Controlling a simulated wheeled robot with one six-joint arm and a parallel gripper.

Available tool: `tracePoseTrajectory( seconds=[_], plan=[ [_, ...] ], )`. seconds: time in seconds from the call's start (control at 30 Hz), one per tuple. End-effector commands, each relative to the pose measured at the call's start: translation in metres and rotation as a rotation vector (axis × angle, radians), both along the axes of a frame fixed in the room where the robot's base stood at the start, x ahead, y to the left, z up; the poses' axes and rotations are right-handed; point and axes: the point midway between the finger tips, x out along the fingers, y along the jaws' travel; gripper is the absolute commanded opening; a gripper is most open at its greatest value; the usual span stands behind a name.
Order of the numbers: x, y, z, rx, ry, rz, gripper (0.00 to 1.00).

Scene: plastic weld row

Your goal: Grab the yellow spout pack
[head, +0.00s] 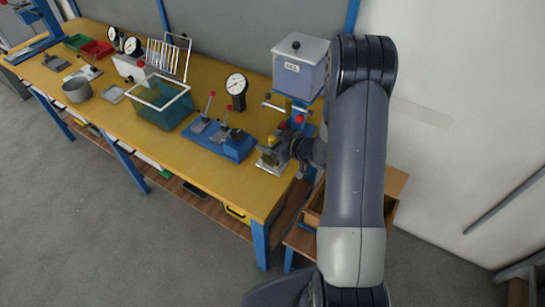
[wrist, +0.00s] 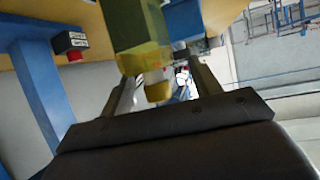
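The yellow spout pack (wrist: 138,28) shows at the top of the wrist view as a translucent yellow-green body with a yellow spout (wrist: 157,88). In the head view a yellow cap (head: 271,141) shows at the right end of the bench, close to my gripper (head: 284,157). In the wrist view my gripper (wrist: 163,80) has its two fingers apart, with the spout between them and a gap visible on either side. I see no finger pressed on the pack. My wrist and arm hide part of that bench end in the head view.
The GEL box (head: 300,68) stands on a blue post just behind my gripper. Blue lever fixtures (head: 220,139), a gauge (head: 236,88) and a teal basket (head: 160,104) stand left along the yellow bench (head: 205,170). A wooden box (head: 395,190) stands right of the bench end.

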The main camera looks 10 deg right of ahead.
Motion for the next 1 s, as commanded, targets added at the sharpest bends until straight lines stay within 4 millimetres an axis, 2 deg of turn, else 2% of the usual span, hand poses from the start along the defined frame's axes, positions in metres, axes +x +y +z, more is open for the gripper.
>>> tracePoseTrajectory(
  seconds=[0.07,0.7,1.0],
  plan=[
    [-0.0001,-0.0001,0.0001,0.0,0.0,0.0,0.53],
    [-0.0004,0.0,0.0,0.001,0.001,0.0,0.0],
    [-0.0004,0.0,0.0004,0.001,0.001,0.0,0.0]
  ],
)
